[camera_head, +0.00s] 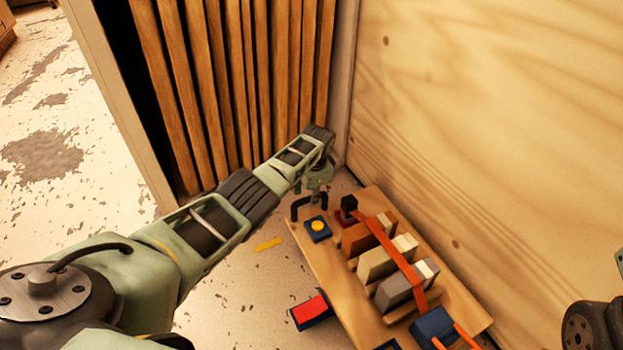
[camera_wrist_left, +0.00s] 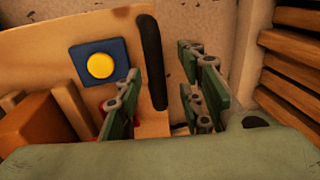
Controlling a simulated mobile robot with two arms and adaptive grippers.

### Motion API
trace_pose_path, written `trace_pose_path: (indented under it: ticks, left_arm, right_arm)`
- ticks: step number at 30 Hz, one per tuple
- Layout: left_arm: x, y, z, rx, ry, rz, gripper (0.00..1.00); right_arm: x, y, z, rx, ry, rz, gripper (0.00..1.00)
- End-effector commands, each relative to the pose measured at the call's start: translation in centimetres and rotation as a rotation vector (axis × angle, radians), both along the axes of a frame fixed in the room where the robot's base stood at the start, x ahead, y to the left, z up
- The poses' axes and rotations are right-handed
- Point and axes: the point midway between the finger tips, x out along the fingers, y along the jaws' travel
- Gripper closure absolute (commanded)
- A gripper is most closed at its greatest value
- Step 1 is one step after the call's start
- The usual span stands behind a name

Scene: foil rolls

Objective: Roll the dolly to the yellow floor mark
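The dolly is a flat wooden board (camera_head: 308,250) with several blocks strapped on it by an orange band (camera_head: 402,262). A black bar handle (camera_head: 307,203) stands at its far end; it also shows in the left wrist view (camera_wrist_left: 152,62). My left gripper (camera_head: 319,178) is at this handle. In the left wrist view its fingers (camera_wrist_left: 162,100) are apart, with the handle showing between them; I see no grip on it. The yellow floor mark (camera_head: 268,244) is a short strip left of the dolly's far end. My right gripper is out of view.
A plywood wall (camera_head: 480,120) runs close along the dolly's right side. Wooden slats (camera_head: 240,80) stand behind the left gripper. A red-topped blue block (camera_head: 310,312) is beside the board's left edge. Open floor (camera_head: 60,110) lies beyond the panel at the left.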

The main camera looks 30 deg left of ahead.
Motion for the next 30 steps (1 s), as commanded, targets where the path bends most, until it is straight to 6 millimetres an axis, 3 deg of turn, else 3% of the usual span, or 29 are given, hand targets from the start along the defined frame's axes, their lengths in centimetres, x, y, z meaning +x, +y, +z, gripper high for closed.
trace_pose_path:
  ticks: [11,21,30]
  left_arm:
    - [-0.5,-0.6,4.2,0.001,-0.004,-0.002,0.64]
    - [-1.0,-1.5,9.7,0.002,-0.004,0.000,0.64]
    - [-1.2,-1.7,11.1,0.002,-0.003,0.001,0.64]
  right_arm:
    - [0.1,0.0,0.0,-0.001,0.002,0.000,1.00]
    - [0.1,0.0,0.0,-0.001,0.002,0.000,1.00]
    - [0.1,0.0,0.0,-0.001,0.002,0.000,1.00]
